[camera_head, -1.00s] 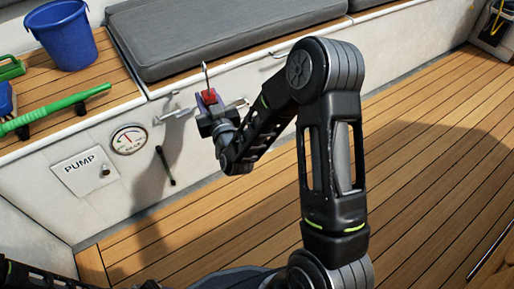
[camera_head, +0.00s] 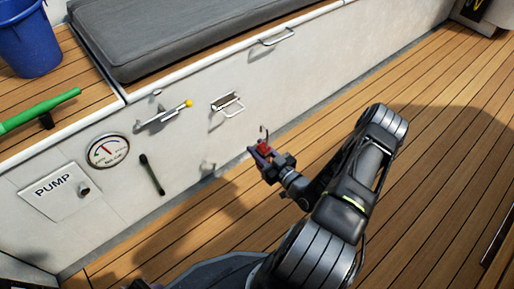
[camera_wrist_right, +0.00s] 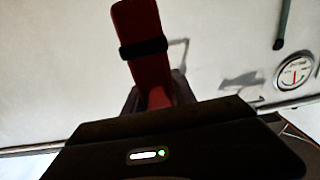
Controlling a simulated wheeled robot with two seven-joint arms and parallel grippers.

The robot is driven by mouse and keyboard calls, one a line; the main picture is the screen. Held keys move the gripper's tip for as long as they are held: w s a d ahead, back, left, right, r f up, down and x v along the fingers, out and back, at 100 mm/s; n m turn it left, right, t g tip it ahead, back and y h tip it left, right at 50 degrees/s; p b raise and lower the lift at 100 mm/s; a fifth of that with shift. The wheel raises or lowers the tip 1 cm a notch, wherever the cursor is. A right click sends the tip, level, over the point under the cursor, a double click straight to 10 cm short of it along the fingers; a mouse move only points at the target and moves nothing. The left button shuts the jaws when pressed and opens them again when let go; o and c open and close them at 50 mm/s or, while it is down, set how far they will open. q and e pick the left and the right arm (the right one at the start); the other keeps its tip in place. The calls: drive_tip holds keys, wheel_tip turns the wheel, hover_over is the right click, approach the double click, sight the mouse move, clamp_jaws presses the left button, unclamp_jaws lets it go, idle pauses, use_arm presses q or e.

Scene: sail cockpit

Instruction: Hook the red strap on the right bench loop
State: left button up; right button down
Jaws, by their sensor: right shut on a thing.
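My right gripper (camera_head: 262,154) is shut on the red strap (camera_head: 264,146), held in front of the white bench side, low and apart from it. A thin metal hook (camera_head: 264,131) stands up from the strap. In the right wrist view the strap (camera_wrist_right: 143,45) rises from the jaws with a dark band around it. A metal wire loop on a bracket (camera_head: 229,105) is on the bench side, up and left of the gripper. Another metal loop (camera_head: 275,39) is higher, near the bench edge. I cannot tell for sure which is the right bench loop. My left gripper is out of view.
A lever with a yellow knob (camera_head: 170,115), a round gauge (camera_head: 107,150), a dark handle (camera_head: 152,174) and a PUMP panel (camera_head: 55,188) are on the bench side. A grey cushion (camera_head: 190,35) and a blue bucket (camera_head: 28,40) are on top. The plank floor (camera_head: 430,130) is clear.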

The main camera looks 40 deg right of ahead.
drive_tip(key=shift+w, duration=0.15)
drive_tip(key=shift+w+d+b, duration=0.1)
drive_tip(key=shift+w+b, duration=1.35)
drive_tip(key=shift+w, duration=5.25)
drive_tip(key=shift+w+f, duration=0.15)
drive_tip(key=shift+w, duration=0.1)
drive_tip(key=shift+f, duration=1.6)
drive_tip(key=c, duration=0.9)
unclamp_jaws()
drive_tip(key=shift+s, duration=0.1)
